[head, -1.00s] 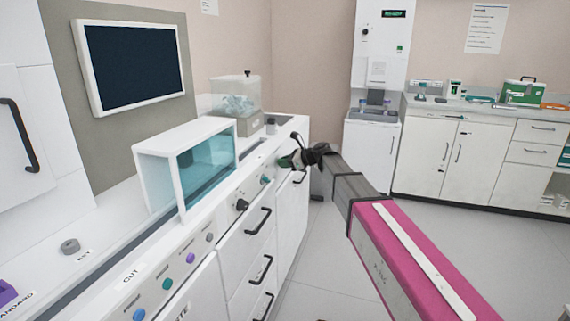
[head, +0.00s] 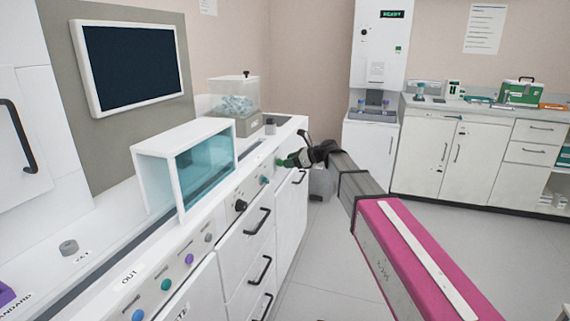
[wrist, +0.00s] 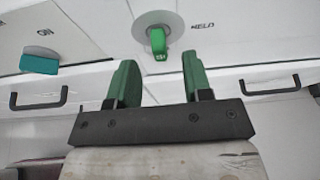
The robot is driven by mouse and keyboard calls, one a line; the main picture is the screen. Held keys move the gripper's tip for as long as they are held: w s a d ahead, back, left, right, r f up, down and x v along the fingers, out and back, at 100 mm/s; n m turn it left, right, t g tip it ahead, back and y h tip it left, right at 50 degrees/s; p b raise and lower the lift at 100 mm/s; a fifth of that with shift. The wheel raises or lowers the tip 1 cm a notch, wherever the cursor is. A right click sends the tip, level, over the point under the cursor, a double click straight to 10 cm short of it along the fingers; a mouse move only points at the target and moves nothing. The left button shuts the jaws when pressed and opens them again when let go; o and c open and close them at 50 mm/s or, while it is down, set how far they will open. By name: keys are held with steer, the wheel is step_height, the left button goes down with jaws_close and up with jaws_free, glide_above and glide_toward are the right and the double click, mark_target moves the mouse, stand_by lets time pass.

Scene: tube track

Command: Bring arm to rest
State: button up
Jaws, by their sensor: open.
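My gripper (wrist: 156,75) is open and empty in the wrist view, its two green fingers spread apart. A green knob (wrist: 158,40) on a round grey plate shows beyond the fingers, between them in the picture, with no finger visibly touching it. In the head view my gripper (head: 298,159) is at the far part of the counter's front panel, close to the green knob (head: 280,162). My arm reaches there from the lower right.
A teal knob (wrist: 39,62) and drawer handles (wrist: 270,86) are near my gripper. The counter holds a glass-fronted box (head: 185,165) and a clear bin (head: 234,98). White cabinets (head: 465,155) stand at the back right. The floor (head: 470,250) right of my arm is clear.

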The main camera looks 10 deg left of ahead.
steer(key=w+v, duration=0.1)
steer(key=v, duration=0.6)
steer(key=s+d+f+n+h, duration=0.4)
steer(key=s+d+f, duration=0.2)
steer(key=d+f, duration=0.4)
steer(key=s+d+f+n+h, duration=0.3)
steer(key=s+d+f+n, duration=0.2)
steer(key=d+f, duration=0.5)
steer(key=s+d+f+n+h, duration=0.3)
steer(key=s+d+f+n, duration=0.1)
steer(key=s+d, duration=0.3)
steer(key=s+d+f+n+g+h, duration=0.1)
steer(key=s+d+f+n+h, duration=0.2)
steer(key=d, duration=0.7)
steer(key=s+f+n, duration=0.2)
steer(key=s+f, duration=0.1)
steer(key=shift+s+f, duration=0.3)
steer(key=shift+s, duration=0.1)
